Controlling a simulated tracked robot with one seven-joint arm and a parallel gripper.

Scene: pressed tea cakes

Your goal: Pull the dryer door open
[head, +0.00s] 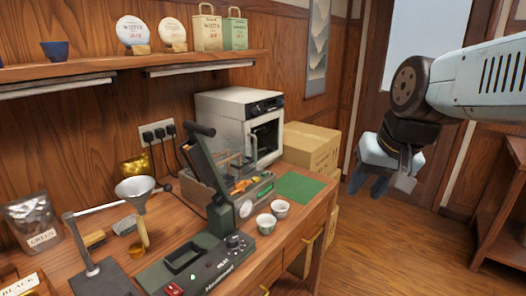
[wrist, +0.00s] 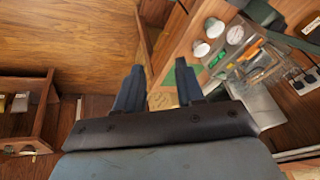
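The dryer (head: 238,112) is a white box with a dark control strip, at the back of the wooden counter in the head view. Its door (head: 266,140) has a dark window and a light upright handle (head: 254,148) at its left side. The door looks closed, though the pressing machine hides part of the front. My gripper (head: 369,184) hangs in the air to the right of the dryer and the counter, well apart from both. In the wrist view its two fingers (wrist: 160,86) are spread with nothing between them.
A green-grey machine with a raised lever (head: 207,160) stands before the dryer. Two white cups (head: 273,218) and a green mat (head: 299,187) are near the counter's right edge. Cardboard boxes (head: 312,146) stand right of the dryer. The floor (head: 375,245) under my gripper is clear.

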